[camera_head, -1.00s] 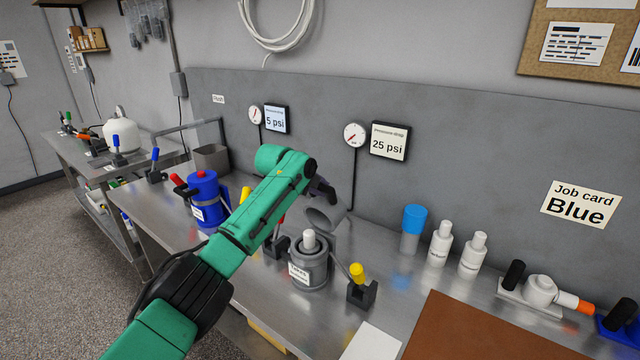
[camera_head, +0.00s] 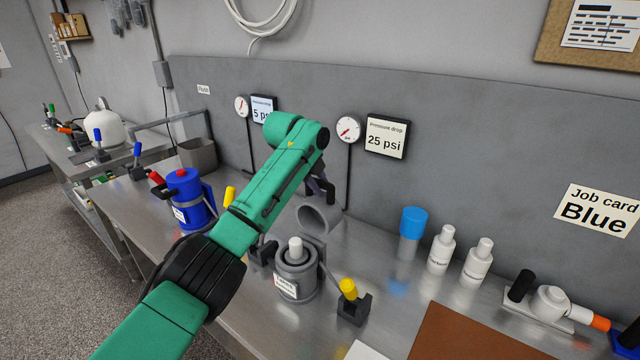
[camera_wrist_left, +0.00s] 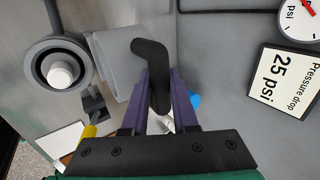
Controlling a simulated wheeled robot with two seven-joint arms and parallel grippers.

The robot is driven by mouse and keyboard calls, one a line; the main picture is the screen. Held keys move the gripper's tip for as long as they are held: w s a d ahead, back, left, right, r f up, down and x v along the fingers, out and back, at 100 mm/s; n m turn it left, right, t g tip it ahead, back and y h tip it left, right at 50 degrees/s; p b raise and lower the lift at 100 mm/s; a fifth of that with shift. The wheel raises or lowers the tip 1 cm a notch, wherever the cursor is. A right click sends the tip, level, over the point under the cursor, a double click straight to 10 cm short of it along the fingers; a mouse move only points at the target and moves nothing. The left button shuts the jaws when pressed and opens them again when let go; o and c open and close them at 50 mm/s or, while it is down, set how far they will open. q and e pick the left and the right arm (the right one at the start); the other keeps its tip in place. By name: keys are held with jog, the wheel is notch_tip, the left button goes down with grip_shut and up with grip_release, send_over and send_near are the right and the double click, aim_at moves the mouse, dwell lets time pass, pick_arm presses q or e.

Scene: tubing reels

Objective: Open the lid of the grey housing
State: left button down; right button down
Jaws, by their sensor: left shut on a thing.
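The grey housing (camera_head: 295,283) stands on the steel bench with a label on its front. Its top is open and a white cylinder (camera_head: 295,247) shows inside. The grey lid (camera_head: 318,217) is tipped up behind the housing, its hollow side showing. In the left wrist view the housing (camera_wrist_left: 60,70) is at the upper left and the lid (camera_wrist_left: 117,62) is beside it. My left gripper (camera_wrist_left: 160,88) is shut on the dark bent lid handle (camera_wrist_left: 151,55). In the head view the gripper (camera_head: 322,188) is partly hidden by my green forearm. My right gripper is out of view.
A blue housing (camera_head: 188,200) stands to the left. A yellow-handled valve (camera_head: 349,292) is close at the housing's right. A blue-capped container (camera_head: 412,228) and two white bottles (camera_head: 440,250) stand further right. The pressure gauges (camera_head: 348,129) are on the wall behind.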

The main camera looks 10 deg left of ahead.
pick_arm(q)
jog(key=c, duration=1)
grip_release()
jog(key=shift+s+f, duration=0.1)
jog(key=shift+f, duration=0.1)
jog(key=shift+r, duration=0.15)
jog(key=b+v, duration=0.3)
jog(key=v, duration=0.1)
jog(key=shift+s+a+r, duration=0.15)
jog(key=shift+s+r, duration=0.1)
jog(key=shift+r, duration=0.1)
jog(key=b+v, duration=0.1)
jog(key=v, duration=0.8)
jog(key=shift+s+r+b, duration=0.1)
jog(key=shift+r+b, duration=0.1)
jog(key=shift+b, duration=0.2)
